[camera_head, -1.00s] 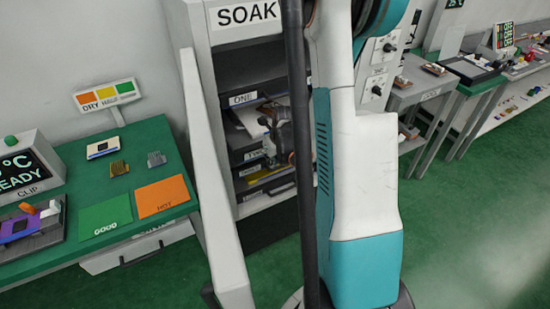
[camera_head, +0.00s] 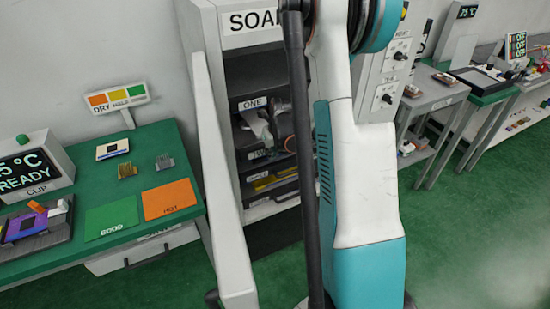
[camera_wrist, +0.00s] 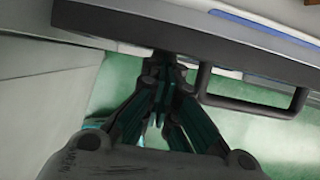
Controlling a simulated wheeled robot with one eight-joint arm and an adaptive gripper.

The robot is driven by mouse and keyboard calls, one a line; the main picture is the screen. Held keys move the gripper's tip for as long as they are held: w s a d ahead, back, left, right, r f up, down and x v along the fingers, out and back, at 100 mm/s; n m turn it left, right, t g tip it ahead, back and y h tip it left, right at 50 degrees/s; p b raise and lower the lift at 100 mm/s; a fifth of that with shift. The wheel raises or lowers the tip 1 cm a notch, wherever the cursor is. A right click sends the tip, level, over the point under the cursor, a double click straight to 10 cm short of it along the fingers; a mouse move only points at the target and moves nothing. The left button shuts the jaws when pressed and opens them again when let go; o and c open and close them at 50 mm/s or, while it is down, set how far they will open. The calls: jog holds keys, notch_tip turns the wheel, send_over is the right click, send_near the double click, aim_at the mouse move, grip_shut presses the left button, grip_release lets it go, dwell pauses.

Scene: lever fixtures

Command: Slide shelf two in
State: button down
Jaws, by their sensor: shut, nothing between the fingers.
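The cabinet marked SOAK (camera_head: 212,75) stands open behind my arm in the head view. Shelf one, with its ONE label (camera_head: 252,103), is above shelf two (camera_head: 256,154), whose label is partly hidden by my gripper and arm. My gripper (camera_head: 270,142) is inside the cabinet opening, in front of shelf two. In the wrist view my gripper (camera_wrist: 166,66) is shut and empty, its tips at the dark front edge of a shelf (camera_wrist: 135,27). They appear to touch it, left of a black handle (camera_wrist: 250,107). How far shelf two sticks out is hard to tell.
The cabinet's open door (camera_head: 220,180) stands left of my arm. Left of it is a green bench (camera_head: 160,140) with GOOD (camera_head: 110,219) and HOT (camera_head: 169,199) mats. A lower shelf (camera_head: 272,181) holds something yellow. Benches stand at the right, with open green floor before them.

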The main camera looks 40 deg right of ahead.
jog(key=shift+w, duration=0.4)
jog(key=shift+d, duration=0.1)
